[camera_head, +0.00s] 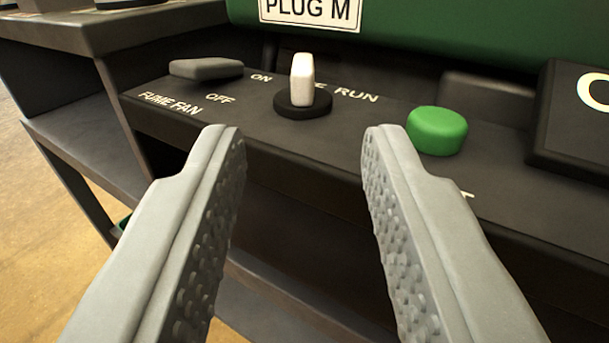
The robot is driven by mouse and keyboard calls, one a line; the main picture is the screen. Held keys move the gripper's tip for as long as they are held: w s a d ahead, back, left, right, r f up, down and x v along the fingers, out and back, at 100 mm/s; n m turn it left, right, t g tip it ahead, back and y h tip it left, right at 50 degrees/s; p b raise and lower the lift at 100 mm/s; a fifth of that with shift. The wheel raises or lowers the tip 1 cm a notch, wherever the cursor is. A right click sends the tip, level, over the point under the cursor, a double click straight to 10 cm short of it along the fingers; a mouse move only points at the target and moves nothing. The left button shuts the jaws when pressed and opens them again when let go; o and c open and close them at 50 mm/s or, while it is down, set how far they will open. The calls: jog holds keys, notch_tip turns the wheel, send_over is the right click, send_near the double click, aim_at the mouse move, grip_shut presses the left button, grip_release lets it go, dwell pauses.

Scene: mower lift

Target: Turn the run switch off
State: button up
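The run switch (303,82) is a white upright lever on a round black base, set on a dark panel (345,150). The word RUN is printed to its right, and a lettering partly hidden by the lever sits just beside it. The lever looks close to upright in this view. My gripper (303,135) is open and empty. Its two grey, studded fingers lie in front of the panel, one on each side of the switch in the picture, with the tips short of it. Nothing is between the fingers.
A grey fume fan knob (206,69) with ON and OFF labels is left of the switch. A green button (437,131) is to its right, and a raised black box (575,120) is further right. A green housing (430,38) with a PLUG M label stands behind.

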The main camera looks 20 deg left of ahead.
jog(key=v, duration=0.7)
dwell(0.3)
jog(key=s+a+r+h, duration=0.2)
jog(key=a+r, duration=0.3)
jog(key=r, duration=0.3)
jog(key=s+a+r+m+t+h, duration=0.1)
jog(key=s+a+r+h, duration=0.1)
jog(key=a+r, duration=0.5)
jog(key=s+a+r+h, duration=0.2)
jog(key=s+a+r, duration=0.15)
jog(key=r, duration=0.65)
jog(key=s+a+r, duration=0.3)
jog(key=s+a, duration=0.2)
jog(key=s, duration=0.3)
jog(key=s+a+r+m+y, duration=0.1)
jog(key=s+a+r, duration=0.2)
jog(key=s, duration=0.4)
jog(key=s+a+r+m+g, duration=0.1)
jog(key=s+a+r, duration=0.2)
jog(key=s+a, duration=0.3)
jog(key=s, duration=0.2)
jog(key=shift+s+a, duration=0.3)
